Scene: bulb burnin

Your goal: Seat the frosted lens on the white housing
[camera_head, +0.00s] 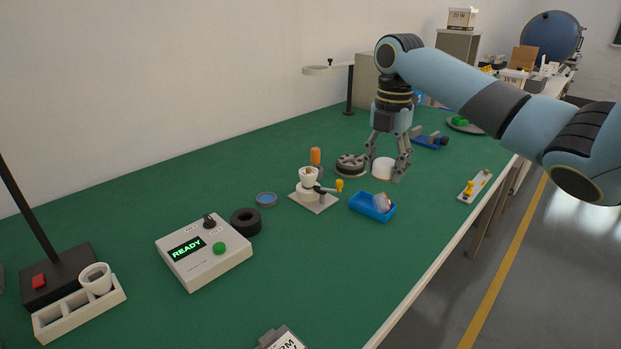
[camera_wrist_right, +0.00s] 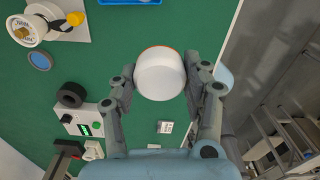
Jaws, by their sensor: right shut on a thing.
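The white housing (camera_head: 308,182) stands upright on a small grey fixture plate (camera_head: 315,204) with a yellow-knobbed clamp. In the right wrist view the housing (camera_wrist_right: 27,30) shows at the upper left. My right gripper (camera_head: 387,169) is shut on the frosted lens (camera_head: 382,169), a white rounded piece. The lens (camera_wrist_right: 159,75) sits between both fingers in the right wrist view, with a thin orange line along its far edge. The gripper points down, to the right of the housing and apart from it. My left gripper is in neither view.
A blue tray (camera_head: 362,207) with a small item stands between the fixture and the table's front edge. A dark round part (camera_head: 350,164) lies behind the fixture, near my right gripper. A blue disc (camera_head: 266,199), a black ring (camera_head: 246,221) and a READY box (camera_head: 203,254) are to the left.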

